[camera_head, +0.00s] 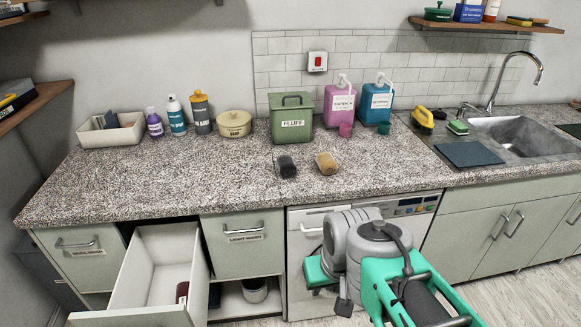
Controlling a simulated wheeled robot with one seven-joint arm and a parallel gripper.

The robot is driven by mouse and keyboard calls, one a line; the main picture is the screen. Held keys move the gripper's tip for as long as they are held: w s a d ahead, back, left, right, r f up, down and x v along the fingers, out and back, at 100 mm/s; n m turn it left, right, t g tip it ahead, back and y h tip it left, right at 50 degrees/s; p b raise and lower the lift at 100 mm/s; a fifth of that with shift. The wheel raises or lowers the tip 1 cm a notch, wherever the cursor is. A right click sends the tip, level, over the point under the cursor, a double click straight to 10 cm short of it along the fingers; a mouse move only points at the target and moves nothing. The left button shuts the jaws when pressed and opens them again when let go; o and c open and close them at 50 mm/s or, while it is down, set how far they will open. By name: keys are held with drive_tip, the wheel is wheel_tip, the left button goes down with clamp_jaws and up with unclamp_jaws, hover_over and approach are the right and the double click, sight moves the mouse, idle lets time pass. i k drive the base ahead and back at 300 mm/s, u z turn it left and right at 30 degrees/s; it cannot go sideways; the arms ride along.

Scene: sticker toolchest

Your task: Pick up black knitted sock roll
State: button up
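A black roll (287,166), which looks like the black knitted sock roll, lies on the speckled counter (190,180) in front of the green bin. A tan roll (327,163) lies just to its right, a small gap away. My grey and green arm is folded low in front of the dishwasher, well below and to the right of the black roll. A small dark part at its end, likely my gripper (344,306), points down. It is apart from both rolls. Its fingers are too small and partly hidden to tell whether they are open.
A green bin labelled FLUFF (292,122) stands right behind the rolls. Pink (339,106) and blue (376,103) dispensers stand to its right. An open drawer (145,270) juts out at lower left. The counter left of the rolls is clear.

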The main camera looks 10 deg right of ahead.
sight(286, 165)
drive_tip(key=u, duration=4.4)
drive_tip(key=k, duration=1.6)
drive_tip(key=z, duration=1.15)
